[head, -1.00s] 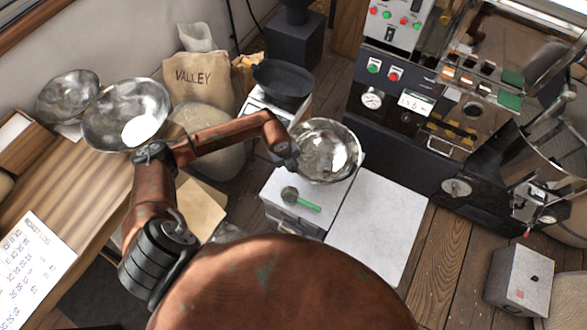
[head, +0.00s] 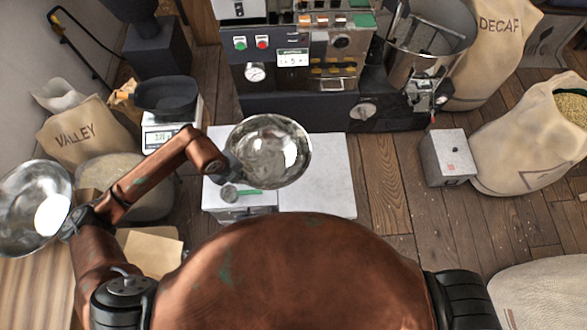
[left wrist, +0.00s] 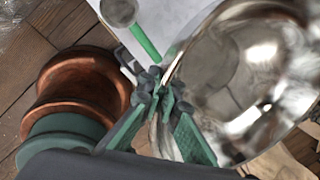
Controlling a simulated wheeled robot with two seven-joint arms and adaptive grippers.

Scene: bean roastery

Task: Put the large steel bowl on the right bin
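My left gripper (head: 229,171) is shut on the rim of a shiny steel bowl (head: 268,150). The left wrist view shows the bowl (left wrist: 250,75) with its rim between the green-padded fingers (left wrist: 163,88). In the head view the bowl hangs open side up across the back of two white-topped bins side by side. The right bin (head: 318,190) has a bare top; its back left part is hidden by the bowl. The bowl's exact height above the tops cannot be told. My right gripper is not in view.
A green-handled scoop (head: 238,193) lies on the left bin (head: 212,203). Another steel bowl (head: 35,205) is at far left by my elbow. A scale (head: 172,128) with a black pan (head: 165,95) stands left of the bins. The roaster panel (head: 290,60) is behind; a grey box (head: 447,155) stands at right.

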